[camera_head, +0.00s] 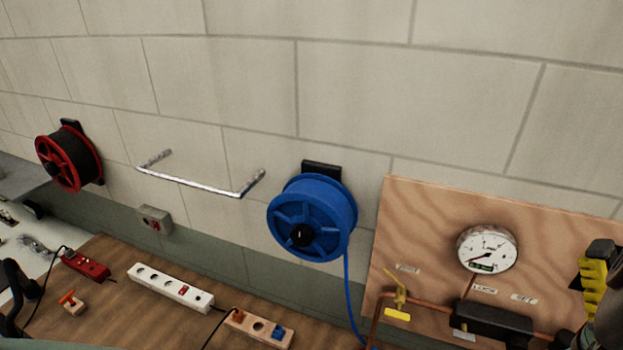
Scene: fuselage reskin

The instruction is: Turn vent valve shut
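A wooden panel (408,220) at the lower right carries a round white gauge (487,249) and copper pipe. A yellow lever valve (400,291) stands upright on the pipe at the panel's left side, above a yellow tag (397,315). A yellow ridged part (592,284) sits against dark shapes at the right edge. Those dark shapes may be part of my gripper or arm, but the frame edge cuts them off. No fingertips are clear, and no contact with a valve can be made out.
A blue hose reel (313,217), a metal bar (190,182) and a red reel (69,160) are on the block wall. A white power strip (171,287) and a wooden block with orange and blue parts (258,328) lie on the bench below. A black box (492,321) sits along the pipe.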

